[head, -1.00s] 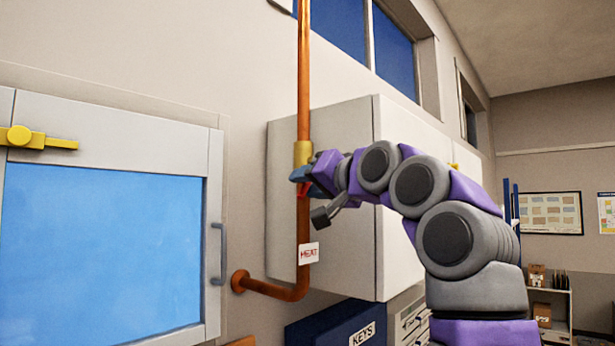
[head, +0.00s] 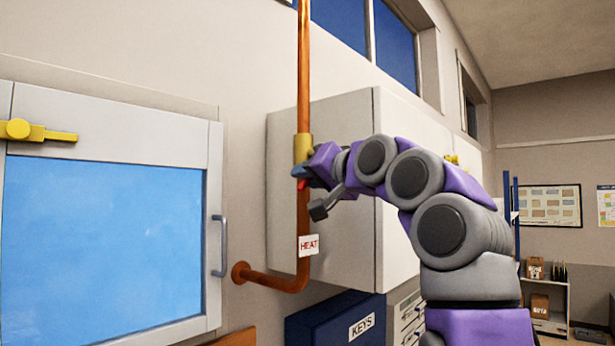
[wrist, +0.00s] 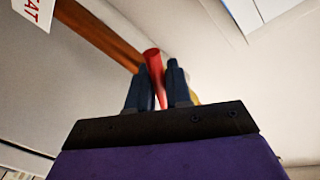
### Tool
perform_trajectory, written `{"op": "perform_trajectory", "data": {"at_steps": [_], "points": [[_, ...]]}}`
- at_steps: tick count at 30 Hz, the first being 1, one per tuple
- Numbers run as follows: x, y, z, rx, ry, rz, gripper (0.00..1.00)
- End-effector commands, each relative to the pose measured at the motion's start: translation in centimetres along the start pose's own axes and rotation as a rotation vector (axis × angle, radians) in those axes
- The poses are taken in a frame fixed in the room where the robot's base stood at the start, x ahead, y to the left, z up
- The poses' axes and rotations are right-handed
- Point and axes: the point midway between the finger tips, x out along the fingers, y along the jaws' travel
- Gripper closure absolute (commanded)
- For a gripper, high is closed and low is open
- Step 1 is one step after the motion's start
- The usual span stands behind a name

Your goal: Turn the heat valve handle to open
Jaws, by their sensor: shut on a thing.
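The heat valve is a brass body (head: 302,148) on a vertical copper pipe (head: 304,70). Its red handle (head: 301,184) shows just below the brass body in the head view. In the wrist view the red handle (wrist: 154,72) stands between the two dark fingers. My gripper (head: 300,172) is at the valve, and it also shows in the wrist view (wrist: 158,75). It is shut on the red handle. My gripper and wrist hide part of the handle and the valve in the head view.
A white HEAT tag (head: 308,245) hangs on the pipe below the valve. A white wall cabinet (head: 335,230) stands close behind the pipe. A blue KEYS box (head: 335,322) is below. A blue-paned hatch (head: 100,240) with a grey handle (head: 219,246) is at left.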

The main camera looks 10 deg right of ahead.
Motion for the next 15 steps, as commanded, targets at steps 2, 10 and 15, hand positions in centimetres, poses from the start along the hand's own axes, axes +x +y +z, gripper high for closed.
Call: {"op": "perform_trajectory", "data": {"at_steps": [2,10,15], "points": [[0.03,0.09,0.03,0.001,-0.001,0.001,1.0],[0.17,0.35,0.13,-0.032,0.005,-0.006,1.0],[0.25,0.85,0.12,-0.103,0.019,-0.016,1.0]]}}
